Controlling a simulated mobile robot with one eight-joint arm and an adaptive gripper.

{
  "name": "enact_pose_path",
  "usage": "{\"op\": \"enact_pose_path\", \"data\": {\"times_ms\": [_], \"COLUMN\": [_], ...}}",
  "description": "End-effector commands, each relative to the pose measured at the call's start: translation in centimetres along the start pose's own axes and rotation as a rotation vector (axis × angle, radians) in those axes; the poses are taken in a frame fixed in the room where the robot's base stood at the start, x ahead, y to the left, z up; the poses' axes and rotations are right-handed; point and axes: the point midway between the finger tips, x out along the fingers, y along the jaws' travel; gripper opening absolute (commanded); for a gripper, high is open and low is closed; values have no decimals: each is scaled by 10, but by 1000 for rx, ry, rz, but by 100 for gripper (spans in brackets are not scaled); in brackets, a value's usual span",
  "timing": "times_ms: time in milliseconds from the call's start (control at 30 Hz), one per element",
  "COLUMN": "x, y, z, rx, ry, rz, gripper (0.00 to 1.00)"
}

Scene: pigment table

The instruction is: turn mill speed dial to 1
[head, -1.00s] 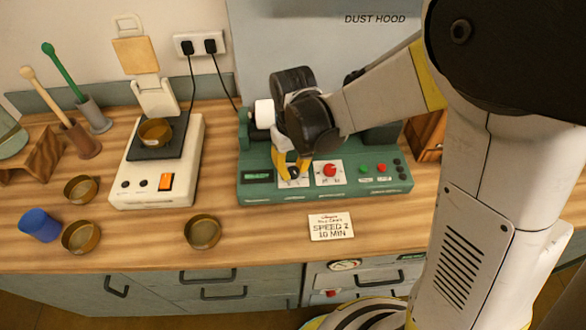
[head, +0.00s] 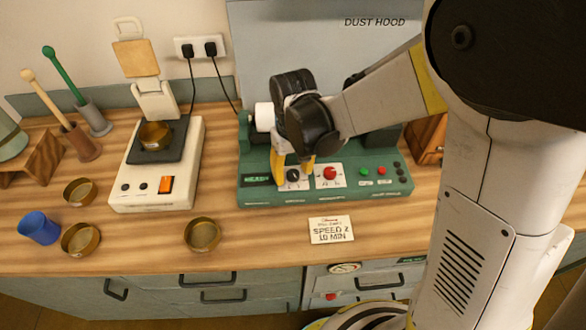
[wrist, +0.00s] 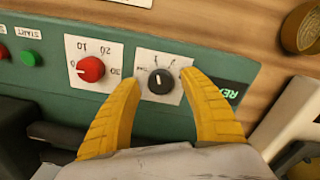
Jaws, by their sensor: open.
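The mill speed dial is a black knob (head: 293,175) on a white plate at the front left of the green mill (head: 325,192). In the wrist view the knob (wrist: 161,82) shows a pale pointer line running roughly up and down the picture. The scale marks around it are too small to read. My gripper (head: 294,171) is open, with its yellow fingers spread to either side of the dial. In the wrist view my gripper (wrist: 159,79) has one fingertip on each side of the knob, apart from it, with nothing held.
A red timer knob (head: 330,173) is just right of the dial, then green and red buttons. A green display (head: 257,180) is left of it. A card (head: 331,230) reading "SPEED 2 10 MIN" lies in front.

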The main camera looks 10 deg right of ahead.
Motion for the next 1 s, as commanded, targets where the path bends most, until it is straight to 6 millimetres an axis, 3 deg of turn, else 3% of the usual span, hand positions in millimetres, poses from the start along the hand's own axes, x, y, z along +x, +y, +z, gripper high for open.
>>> {"op": "enact_pose_path", "data": {"times_ms": [167,600,733,1000], "x": [-18,-106,-117,-120], "y": [0,0,0,0], "z": [0,0,0,0], "rx": [0,0,0,0], "ry": [0,0,0,0], "rz": [0,0,0,0], "gripper": [51,51,51,51]}}
